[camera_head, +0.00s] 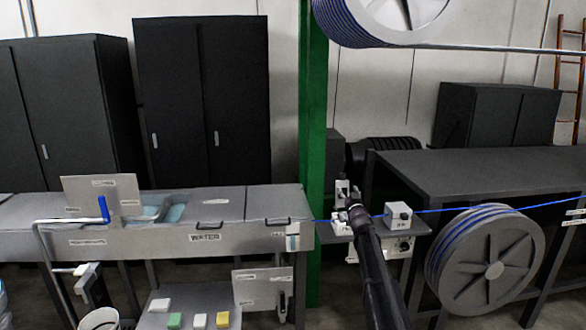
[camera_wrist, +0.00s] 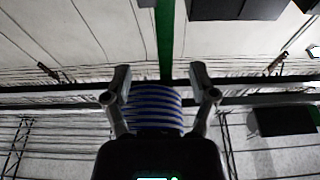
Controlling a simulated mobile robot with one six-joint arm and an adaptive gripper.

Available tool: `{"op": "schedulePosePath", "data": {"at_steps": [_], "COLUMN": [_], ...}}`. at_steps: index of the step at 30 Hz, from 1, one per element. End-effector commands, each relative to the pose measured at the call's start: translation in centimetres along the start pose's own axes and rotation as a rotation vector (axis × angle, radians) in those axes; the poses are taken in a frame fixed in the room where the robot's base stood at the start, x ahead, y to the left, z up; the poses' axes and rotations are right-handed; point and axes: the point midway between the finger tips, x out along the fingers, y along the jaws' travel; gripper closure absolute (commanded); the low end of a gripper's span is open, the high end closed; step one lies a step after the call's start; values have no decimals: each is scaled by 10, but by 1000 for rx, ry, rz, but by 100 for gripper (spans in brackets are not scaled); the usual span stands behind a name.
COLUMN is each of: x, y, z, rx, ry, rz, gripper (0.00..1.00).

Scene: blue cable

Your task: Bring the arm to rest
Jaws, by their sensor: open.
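My gripper (camera_wrist: 161,82) shows in the wrist view with its two fingers spread apart and nothing held between them. A drum wound with blue and white bands (camera_wrist: 158,108) appears behind the gap between the fingers. In the head view my dark arm rises from the bottom edge to the small cable devices; I cannot make out the fingers there. The blue cable (camera_head: 460,208) runs from the water trough's right end, past the small devices, toward the right edge. My arm's upper end overlaps the cable's line in the picture; I cannot tell whether they touch.
The water trough (camera_head: 200,238) stands at left. A small white device box (camera_head: 398,216) sits near my arm. A large cable reel (camera_head: 490,262) stands at right before a dark table (camera_head: 480,165). Another reel (camera_head: 385,15) hangs at the top. A green column (camera_head: 313,120) stands behind.

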Motion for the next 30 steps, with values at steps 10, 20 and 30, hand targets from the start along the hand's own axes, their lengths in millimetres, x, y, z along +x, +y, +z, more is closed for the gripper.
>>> {"op": "schedulePosePath", "data": {"at_steps": [10,20,30], "x": [-9,-36,-102], "y": [3,9,13], "z": [4,17,46], "rx": [-2,-3,0], "ry": [-34,-138,-378], "rz": [29,106,236], "gripper": [26,26,26]}}
